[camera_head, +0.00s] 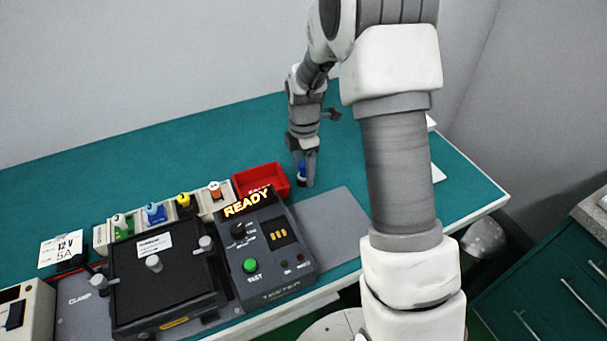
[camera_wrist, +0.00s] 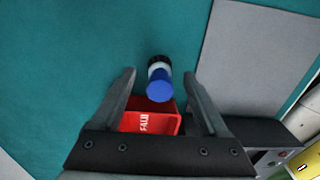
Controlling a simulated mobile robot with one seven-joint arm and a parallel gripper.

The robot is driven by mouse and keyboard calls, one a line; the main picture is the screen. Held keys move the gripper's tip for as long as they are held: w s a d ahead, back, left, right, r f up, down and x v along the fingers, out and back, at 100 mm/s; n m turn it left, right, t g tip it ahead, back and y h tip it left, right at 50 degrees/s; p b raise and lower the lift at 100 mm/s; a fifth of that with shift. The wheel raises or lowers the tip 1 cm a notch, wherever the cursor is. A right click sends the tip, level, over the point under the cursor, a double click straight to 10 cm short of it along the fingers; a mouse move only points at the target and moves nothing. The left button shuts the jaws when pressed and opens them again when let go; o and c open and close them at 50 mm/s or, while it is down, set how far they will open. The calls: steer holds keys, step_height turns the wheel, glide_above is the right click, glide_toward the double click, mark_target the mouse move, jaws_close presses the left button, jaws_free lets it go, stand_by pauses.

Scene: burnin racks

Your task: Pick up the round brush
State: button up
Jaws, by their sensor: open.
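The round brush (camera_wrist: 159,86) has a blue round top with a white band and a black part below. It stands on the teal bench and shows between my fingers in the wrist view. In the head view only a blue bit of the brush (camera_head: 301,169) shows at my fingertips. My gripper (camera_head: 306,168) points down over it with its fingers open on either side. It also shows in the wrist view (camera_wrist: 160,75). I cannot tell whether a finger touches the brush.
A red bin marked FAIL (camera_head: 279,184) stands close to the left of my gripper. A tester (camera_head: 263,245) reading READY and a black clamp box (camera_head: 165,285) are nearer the front. A grey mat (camera_head: 335,222) lies clear to the right. Several coloured knobs line the left.

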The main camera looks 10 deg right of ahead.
step_height(320, 180, down, 2)
steer(key=shift+f, duration=0.1)
jaws_close()
stand_by(0.4)
